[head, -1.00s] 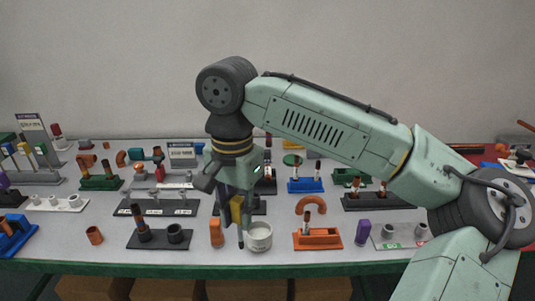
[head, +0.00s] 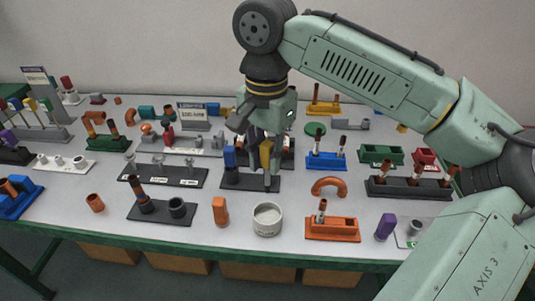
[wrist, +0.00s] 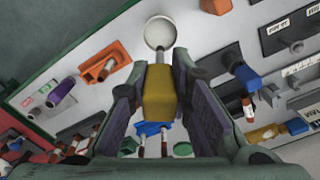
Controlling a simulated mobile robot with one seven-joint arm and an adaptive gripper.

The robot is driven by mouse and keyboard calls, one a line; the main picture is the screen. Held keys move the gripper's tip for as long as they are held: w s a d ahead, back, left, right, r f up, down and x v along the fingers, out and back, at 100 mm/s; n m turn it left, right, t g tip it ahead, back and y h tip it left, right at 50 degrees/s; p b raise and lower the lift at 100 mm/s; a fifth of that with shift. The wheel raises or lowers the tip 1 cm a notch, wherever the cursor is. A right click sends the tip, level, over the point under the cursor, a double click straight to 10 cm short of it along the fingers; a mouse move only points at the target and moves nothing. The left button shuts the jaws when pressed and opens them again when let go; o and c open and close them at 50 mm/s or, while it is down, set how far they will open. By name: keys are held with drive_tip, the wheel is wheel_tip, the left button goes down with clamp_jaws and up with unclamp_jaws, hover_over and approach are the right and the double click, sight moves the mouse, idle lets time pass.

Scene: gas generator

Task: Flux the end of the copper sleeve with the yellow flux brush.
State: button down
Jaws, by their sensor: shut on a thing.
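My gripper (head: 265,155) is shut on the yellow handle of the flux brush (head: 266,158). The handle also fills the space between the fingers in the wrist view (wrist: 157,92). The brush points down, and its thin grey end hangs above and just behind a round pale pot (head: 267,220), apart from its rim. The pot also shows in the wrist view (wrist: 160,33). A short open copper cylinder (head: 95,203) rests at the front left. Copper-coloured tubes stand in the orange holder (head: 345,236) and black holder (head: 160,216). I cannot tell which piece is the sleeve.
An orange upright block (head: 220,212) stands left of the pot. A black rack (head: 250,183) with a blue-handled tool is behind the brush. Bare table shows around the pot.

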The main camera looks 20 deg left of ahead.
sight(267, 185)
drive_tip(key=shift+s, duration=0.1)
drive_tip(key=shift+f+b, duration=1.5)
drive_tip(key=shift+f, duration=1.25)
drive_tip(key=shift+p, duration=0.6)
drive_tip(key=shift+f, duration=0.25)
drive_tip(key=shift+f+b, duration=0.95)
drive_tip(key=shift+f, duration=0.8)
drive_tip(key=shift+r, duration=0.1)
